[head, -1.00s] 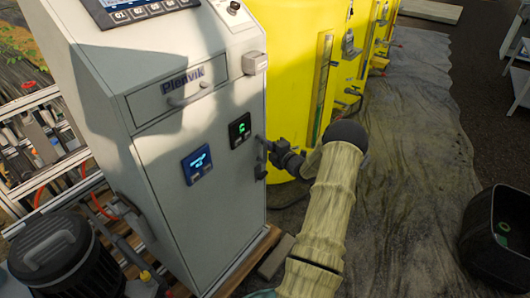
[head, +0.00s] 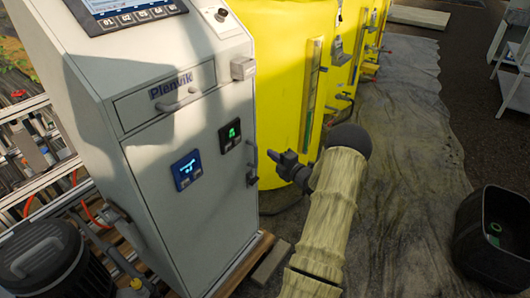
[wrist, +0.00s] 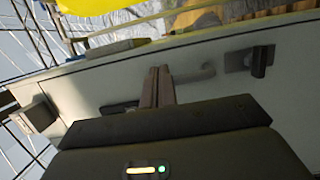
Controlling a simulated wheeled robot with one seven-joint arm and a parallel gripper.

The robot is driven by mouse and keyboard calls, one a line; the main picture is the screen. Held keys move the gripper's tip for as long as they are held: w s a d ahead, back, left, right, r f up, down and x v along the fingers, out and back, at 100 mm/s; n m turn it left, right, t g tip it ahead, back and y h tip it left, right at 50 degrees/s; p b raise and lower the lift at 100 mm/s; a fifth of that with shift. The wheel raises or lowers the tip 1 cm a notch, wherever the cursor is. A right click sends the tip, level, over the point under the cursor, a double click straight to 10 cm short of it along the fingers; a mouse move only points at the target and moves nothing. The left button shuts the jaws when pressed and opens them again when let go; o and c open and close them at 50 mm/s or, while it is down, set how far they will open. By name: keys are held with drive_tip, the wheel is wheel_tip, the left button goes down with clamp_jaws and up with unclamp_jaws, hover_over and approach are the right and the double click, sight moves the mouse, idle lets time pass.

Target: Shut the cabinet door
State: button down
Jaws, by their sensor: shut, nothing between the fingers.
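The grey-white cabinet (head: 165,60) stands at the left in the head view. Its door (head: 205,215), below the drawer marked Plenvik, looks flush with the front or nearly so; I cannot tell if it is fully shut. The door handle (head: 254,155) is a vertical bar at the door's right edge, with a dark latch (head: 251,179) below it. My gripper (head: 272,156) is shut and empty, just right of the handle. In the wrist view my fingers (wrist: 157,80) overlap one end of the handle (wrist: 195,76); the latch (wrist: 250,60) is to the right. Contact cannot be told.
Yellow tanks (head: 290,90) stand behind the cabinet. A black bin (head: 495,240) is at the right, and a dark lidded drum (head: 45,255) at the lower left. A wooden pallet (head: 245,262) lies under the cabinet. The floor mat (head: 415,170) on the right is largely clear.

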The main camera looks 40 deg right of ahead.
drive_tip(key=s+d, duration=0.1)
drive_tip(key=s, duration=0.5)
drive_tip(key=shift+s+d, duration=0.3)
drive_tip(key=shift+f, duration=0.1)
